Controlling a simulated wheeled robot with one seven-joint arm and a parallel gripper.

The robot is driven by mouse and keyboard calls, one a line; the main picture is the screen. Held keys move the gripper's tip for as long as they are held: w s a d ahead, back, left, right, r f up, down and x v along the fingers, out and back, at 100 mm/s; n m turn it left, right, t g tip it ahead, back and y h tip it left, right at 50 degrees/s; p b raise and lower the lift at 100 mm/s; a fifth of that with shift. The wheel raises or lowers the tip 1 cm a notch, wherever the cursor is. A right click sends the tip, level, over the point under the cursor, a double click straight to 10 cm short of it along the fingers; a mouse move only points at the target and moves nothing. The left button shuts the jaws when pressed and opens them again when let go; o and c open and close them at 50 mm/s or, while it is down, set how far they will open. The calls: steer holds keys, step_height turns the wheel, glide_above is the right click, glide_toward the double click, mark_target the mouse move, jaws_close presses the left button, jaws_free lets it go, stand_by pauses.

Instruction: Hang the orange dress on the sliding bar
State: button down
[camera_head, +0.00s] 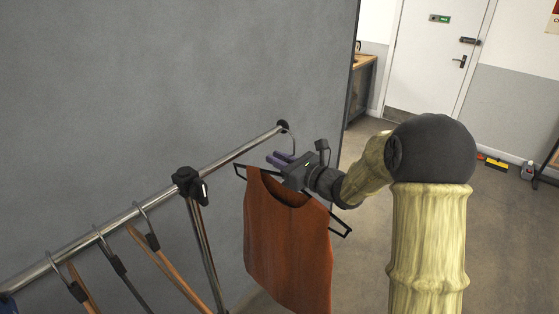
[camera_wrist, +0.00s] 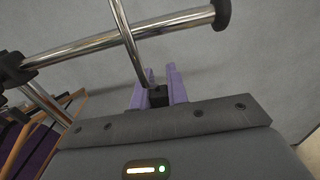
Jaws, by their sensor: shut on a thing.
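The orange dress (camera_head: 288,243) hangs on a black hanger (camera_head: 342,230) below my gripper in the head view. My gripper (camera_head: 278,160) is shut on the hanger at the base of its hook, and the wrist view shows its purple fingers (camera_wrist: 158,92) around a black block there. The metal hook (camera_head: 293,143) rises near the right end of the sliding bar (camera_head: 235,154). In the wrist view the hook (camera_wrist: 129,40) crosses in front of the bar (camera_wrist: 165,24), close to its end cap. I cannot tell whether hook and bar touch.
A black clamp (camera_head: 188,184) joins an upright post to the bar. Several other hangers (camera_head: 113,262) hang left of it. A grey wall panel (camera_head: 170,80) stands behind the bar. Open floor (camera_head: 510,240) lies to the right, with a white door (camera_head: 432,60) at the back.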

steer(key=b, duration=0.2)
glide_above(260, 170)
steer(key=shift+w, duration=0.15)
stand_by(1.2)
steer(key=shift+a+b, duration=0.1)
steer(key=shift+b, duration=0.25)
steer(key=shift+f+b, duration=1.75)
steer(key=shift+b, duration=0.4)
steer(key=shift+r, duration=0.1)
steer(key=c, duration=1.3)
jaws_free()
